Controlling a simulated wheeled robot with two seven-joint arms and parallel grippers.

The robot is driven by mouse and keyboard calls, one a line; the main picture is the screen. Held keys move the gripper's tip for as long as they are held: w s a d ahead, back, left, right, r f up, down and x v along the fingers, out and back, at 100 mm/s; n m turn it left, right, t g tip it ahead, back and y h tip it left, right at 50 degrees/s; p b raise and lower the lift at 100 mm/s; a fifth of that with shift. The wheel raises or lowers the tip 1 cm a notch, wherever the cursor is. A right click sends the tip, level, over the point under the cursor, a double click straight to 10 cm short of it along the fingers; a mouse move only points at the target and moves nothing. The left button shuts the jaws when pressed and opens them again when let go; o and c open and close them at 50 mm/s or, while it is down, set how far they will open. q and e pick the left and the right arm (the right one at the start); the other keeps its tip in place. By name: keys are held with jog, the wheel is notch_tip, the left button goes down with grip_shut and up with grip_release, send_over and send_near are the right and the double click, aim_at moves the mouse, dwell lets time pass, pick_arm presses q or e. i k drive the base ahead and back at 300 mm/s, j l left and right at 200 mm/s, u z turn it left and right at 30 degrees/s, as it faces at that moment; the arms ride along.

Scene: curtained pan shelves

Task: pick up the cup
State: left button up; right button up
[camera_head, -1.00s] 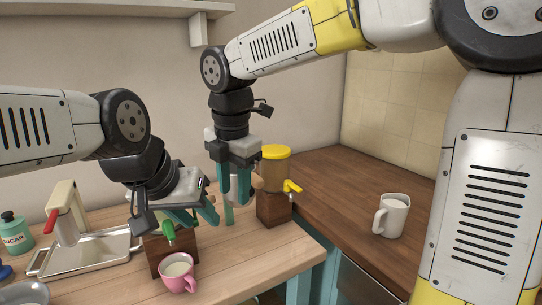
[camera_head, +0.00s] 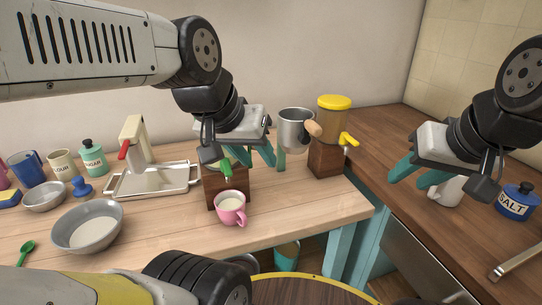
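A pink cup (camera_head: 231,208) with pale contents stands upright on the wooden table, in front of the green-tapped dispenser. A white mug (camera_head: 447,191) stands on the darker right counter, partly hidden behind my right gripper. My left gripper (camera_head: 247,157) is in the air above and behind the pink cup, in front of the dispenser top. Its teal fingers look apart with nothing held. My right gripper (camera_head: 416,180) has its teal fingers apart and empty, beside and just left of the white mug. I cannot tell whether a finger touches the mug.
A metal pot (camera_head: 295,128) and a yellow-lidded dispenser (camera_head: 332,135) stand behind. A grey bowl (camera_head: 87,227), metal tray (camera_head: 150,183) and sugar jar (camera_head: 93,158) are at left. A blue salt jar (camera_head: 517,202) is right of the mug. A round-topped stool (camera_head: 310,287) is below.

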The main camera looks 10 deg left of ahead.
aim_at(229, 205)
jog(key=k+j+u, duration=0.15)
jog(key=u, duration=1.9)
jog(key=j+z, duration=0.15)
jog(key=z, duration=0.25)
jog(key=k+j+z, duration=0.1)
jog(key=z, duration=0.3)
jog(key=k+j+z, duration=0.1)
jog(key=z, duration=0.3)
jog(key=k+z, duration=0.15)
jog(key=z, duration=0.25)
jog(key=j, duration=0.25)
